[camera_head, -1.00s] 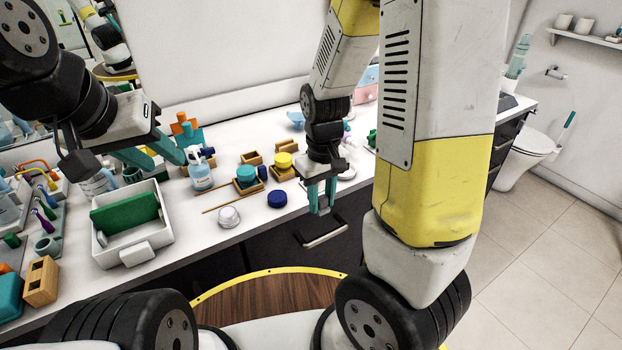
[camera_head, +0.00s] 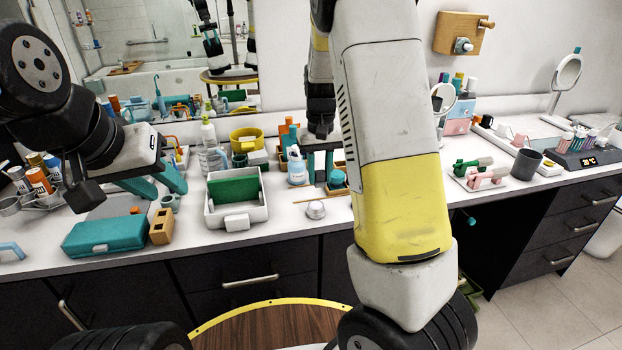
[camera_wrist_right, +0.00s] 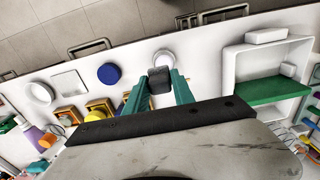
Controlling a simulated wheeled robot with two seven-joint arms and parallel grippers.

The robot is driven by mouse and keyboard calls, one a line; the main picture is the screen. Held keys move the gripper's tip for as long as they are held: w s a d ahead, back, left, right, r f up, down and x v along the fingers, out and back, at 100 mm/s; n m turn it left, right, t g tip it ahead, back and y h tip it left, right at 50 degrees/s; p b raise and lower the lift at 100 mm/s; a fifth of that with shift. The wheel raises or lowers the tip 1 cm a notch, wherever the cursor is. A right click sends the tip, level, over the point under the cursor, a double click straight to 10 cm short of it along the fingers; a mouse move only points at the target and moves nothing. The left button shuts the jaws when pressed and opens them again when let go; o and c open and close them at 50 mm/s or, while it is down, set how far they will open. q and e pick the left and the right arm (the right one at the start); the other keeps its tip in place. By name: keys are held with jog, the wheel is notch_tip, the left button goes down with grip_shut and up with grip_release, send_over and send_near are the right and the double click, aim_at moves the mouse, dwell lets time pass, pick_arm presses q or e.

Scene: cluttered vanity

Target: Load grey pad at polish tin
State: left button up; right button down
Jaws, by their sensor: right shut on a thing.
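My right gripper (camera_wrist_right: 159,88) is shut on a small dark grey pad (camera_wrist_right: 160,79), held between its teal fingertips. In the wrist view a round pale silver tin (camera_wrist_right: 163,57) lies just beyond the pad, partly covered by it. I take this for the polish tin; it also shows in the head view (camera_head: 316,210), on the counter near the front edge. My right gripper (camera_head: 319,178) is over the counter behind that tin, partly hidden by my arm. My left gripper (camera_head: 168,191) is open and empty at the left.
A white tray (camera_head: 239,223) with a green panel stands left of the tin. A blue round tin (camera_wrist_right: 109,73) and small wooden boxes lie nearby. A soap bottle (camera_head: 297,169) stands behind. A teal case (camera_head: 105,236) and wooden block (camera_head: 162,227) are at the left.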

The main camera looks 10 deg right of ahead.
jog(key=shift+w+a, duration=0.15)
jog(key=shift+a, duration=0.15)
jog(key=shift+a+f, duration=0.15)
send_over(316, 205)
jog(key=shift+w+f, duration=0.1)
jog(key=shift+f, duration=2.65)
jog(key=shift+f, duration=0.8)
jog(key=shift+r, duration=3.55)
